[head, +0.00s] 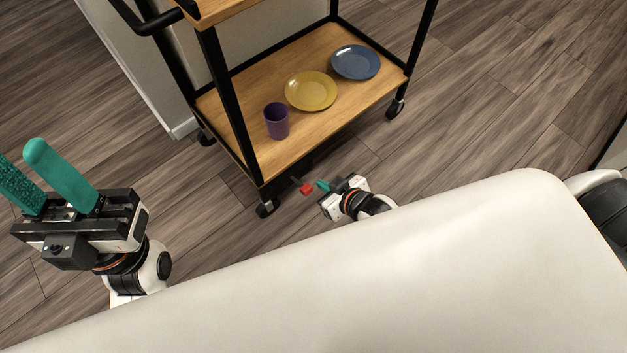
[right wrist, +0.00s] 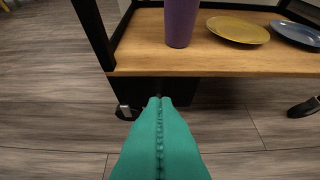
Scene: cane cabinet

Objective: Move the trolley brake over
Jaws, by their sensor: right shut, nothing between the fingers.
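The trolley (head: 330,130) has black posts, wooden shelves and casters. A small red piece (head: 306,189), which looks like the brake, sits low beneath the lower shelf's near edge, by the near caster (head: 267,208). My right gripper (head: 320,185) is shut and empty, its teal fingertips just right of the red piece; I cannot tell whether they touch. In the right wrist view the shut fingers (right wrist: 160,105) point at a dark part (right wrist: 195,92) under the shelf, and no red shows there. My left gripper (head: 20,160) is open and empty at the left, away from the trolley.
A purple cup (head: 277,121), a yellow plate (head: 311,91) and a blue plate (head: 356,62) stand on the lower shelf. A pale wall (head: 140,60) is behind the trolley at left. The wood floor (head: 480,110) to the right is clear.

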